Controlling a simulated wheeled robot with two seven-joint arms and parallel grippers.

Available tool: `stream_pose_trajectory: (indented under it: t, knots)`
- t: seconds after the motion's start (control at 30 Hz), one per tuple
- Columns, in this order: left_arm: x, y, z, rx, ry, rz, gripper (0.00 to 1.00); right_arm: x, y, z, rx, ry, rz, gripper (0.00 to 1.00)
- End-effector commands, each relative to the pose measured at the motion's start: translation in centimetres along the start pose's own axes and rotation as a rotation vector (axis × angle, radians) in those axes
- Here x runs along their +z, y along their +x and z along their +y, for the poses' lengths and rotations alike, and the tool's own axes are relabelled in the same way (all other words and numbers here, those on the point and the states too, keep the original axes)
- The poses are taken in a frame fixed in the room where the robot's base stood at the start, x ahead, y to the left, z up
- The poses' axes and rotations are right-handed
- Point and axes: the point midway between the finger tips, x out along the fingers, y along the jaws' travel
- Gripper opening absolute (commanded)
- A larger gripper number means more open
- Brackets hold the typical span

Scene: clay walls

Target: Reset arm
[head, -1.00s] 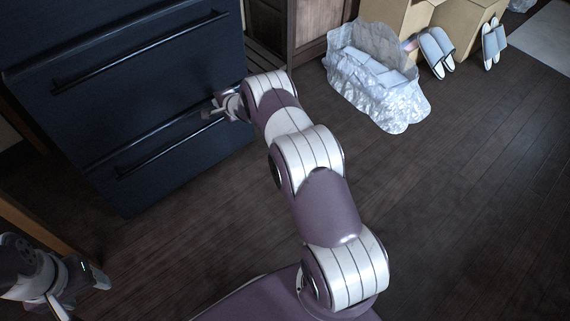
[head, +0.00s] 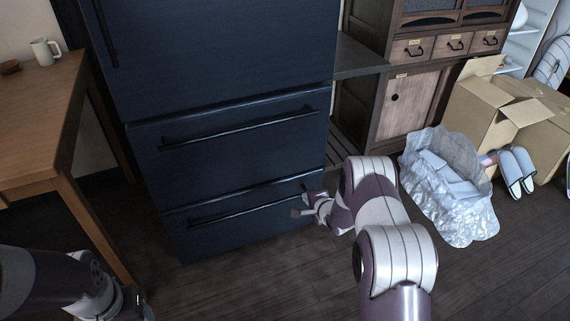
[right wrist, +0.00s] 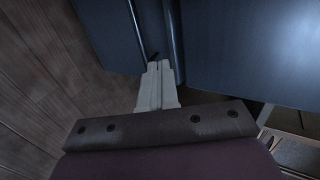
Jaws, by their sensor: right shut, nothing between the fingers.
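My right gripper (head: 308,208) is near the right end of the lowest drawer handle of a dark blue fridge (head: 220,60). In the right wrist view its pale fingers (right wrist: 157,84) are together with nothing between them, pointing at the dark fridge front. I cannot tell whether the fingertips touch the fridge. My right arm reaches in from the bottom of the head view, bent at several joints. My left gripper (head: 138,302) is at the bottom left, partly cut off by the frame edge; its jaws do not show clearly.
A wooden table (head: 40,110) with a white mug (head: 45,51) stands left of the fridge. A wooden cabinet (head: 408,100) is on the right. A clear plastic bag (head: 450,190), cardboard boxes (head: 490,105) and slippers (head: 516,170) are on the right. Bare floor lies in front.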

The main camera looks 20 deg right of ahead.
Motion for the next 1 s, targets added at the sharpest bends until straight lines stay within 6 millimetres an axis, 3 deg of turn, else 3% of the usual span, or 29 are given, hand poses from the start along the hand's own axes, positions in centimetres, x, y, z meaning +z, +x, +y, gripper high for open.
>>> stream_pose_trajectory:
  t: [0.17, 0.23, 0.27, 0.37, 0.4, 0.47, 0.5, 0.6, 0.8, 0.9, 0.97, 1.0]
  knots:
    - [0.0, 0.1, 0.0, 0.000, 0.000, -0.001, 0.63, 0.0, 0.0, 0.1, 0.001, -0.014, 0.000, 0.00]
    - [0.0, 0.1, 0.0, 0.000, 0.000, -0.001, 0.63, -0.1, 0.0, 0.6, 0.024, -0.094, 0.003, 0.00]
    - [0.0, 0.1, 0.0, 0.000, 0.000, 0.000, 0.63, -0.2, -0.1, 1.3, 0.055, -0.151, 0.008, 0.00]
    - [0.0, 0.1, 0.0, 0.000, 0.000, 0.000, 0.63, -0.4, -2.2, 7.1, 0.300, -0.392, -0.008, 0.00]
    - [0.0, 0.0, 0.0, 0.000, 0.000, 0.000, 0.63, -0.3, -4.4, 8.7, 0.428, -0.518, -0.044, 0.00]
    - [0.0, -0.3, 0.0, 0.000, 0.000, -0.001, 0.63, 0.7, -8.8, 9.2, 0.602, -0.716, -0.144, 0.00]
    - [-0.1, -0.5, 0.0, 0.000, 0.000, 0.000, 0.63, 1.7, -12.0, 8.9, 0.695, -0.836, -0.232, 0.00]
    - [-0.1, -0.8, 0.0, 0.000, 0.000, 0.000, 0.63, 4.5, -19.4, 7.5, 0.830, -1.042, -0.440, 0.00]
    - [-0.2, -1.5, 0.0, 0.000, 0.000, 0.000, 0.63, 9.8, -31.3, 4.4, 0.888, -1.258, -0.731, 0.00]
    - [-0.2, -1.9, 0.0, 0.000, 0.000, 0.000, 0.63, 12.1, -36.1, 2.4, 0.848, -1.311, -0.760, 0.00]
    - [-0.3, -2.3, 0.0, 0.000, 0.000, 0.000, 0.63, 13.1, -37.3, 0.2, 0.774, -1.365, -0.712, 0.00]
    - [-0.3, -2.8, 0.0, 0.000, 0.000, -0.001, 0.63, 14.0, -37.4, -2.0, 0.714, -1.419, -0.685, 0.00]
